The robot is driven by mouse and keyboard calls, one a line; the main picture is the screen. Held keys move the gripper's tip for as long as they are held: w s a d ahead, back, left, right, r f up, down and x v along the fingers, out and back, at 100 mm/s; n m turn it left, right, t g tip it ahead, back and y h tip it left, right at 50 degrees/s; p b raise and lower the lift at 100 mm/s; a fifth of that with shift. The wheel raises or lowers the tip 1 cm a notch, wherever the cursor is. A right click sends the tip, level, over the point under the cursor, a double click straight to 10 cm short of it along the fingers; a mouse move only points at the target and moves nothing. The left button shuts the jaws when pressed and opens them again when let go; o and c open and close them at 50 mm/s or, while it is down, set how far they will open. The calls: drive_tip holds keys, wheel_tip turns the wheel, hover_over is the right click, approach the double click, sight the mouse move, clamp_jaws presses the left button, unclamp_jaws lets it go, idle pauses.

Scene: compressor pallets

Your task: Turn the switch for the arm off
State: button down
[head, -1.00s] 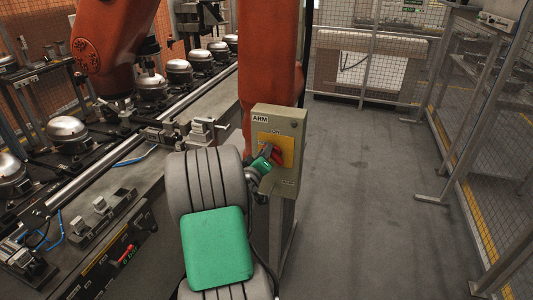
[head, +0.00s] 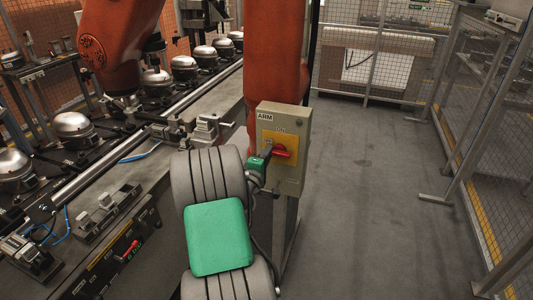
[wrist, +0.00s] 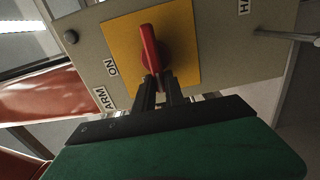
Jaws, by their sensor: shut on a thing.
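The grey switch box (head: 292,187) labelled ARM stands in front of the orange column. Its red switch handle (head: 283,153) sits on a yellow plate (head: 267,134) marked ON at the top. The handle lies about level, across from the ON mark. In the wrist view the red handle (wrist: 152,48) points up the picture, with ON to its left. My gripper (head: 268,158) reaches it from the left. In the wrist view my gripper's dark fingers (wrist: 162,92) are shut on the handle's near end, and their tips partly hide it.
A conveyor line (head: 172,122) with several silver compressors (head: 75,128) runs along the left. An orange robot arm (head: 118,48) hangs over it. Wire fencing (head: 482,90) stands at the right. The grey floor (head: 385,200) right of the box is clear.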

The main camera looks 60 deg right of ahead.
drive_tip(key=shift+s+f, duration=0.4)
drive_tip(key=shift+f, duration=0.05)
drive_tip(key=c, duration=1.8)
unclamp_jaws()
drive_tip(key=shift+c, duration=0.2)
drive_tip(key=o, duration=0.3)
drive_tip(key=shift+s+r, duration=0.15)
drive_tip(key=shift+o, duration=0.7)
drive_tip(key=shift+w+r, duration=0.2)
drive_tip(key=shift+w, duration=0.15)
drive_tip(key=s+a+b, duration=0.1)
drive_tip(key=a+b, duration=0.1)
drive_tip(key=a, duration=0.5)
drive_tip(key=shift+a, duration=0.4)
drive_tip(key=shift+s, duration=0.15)
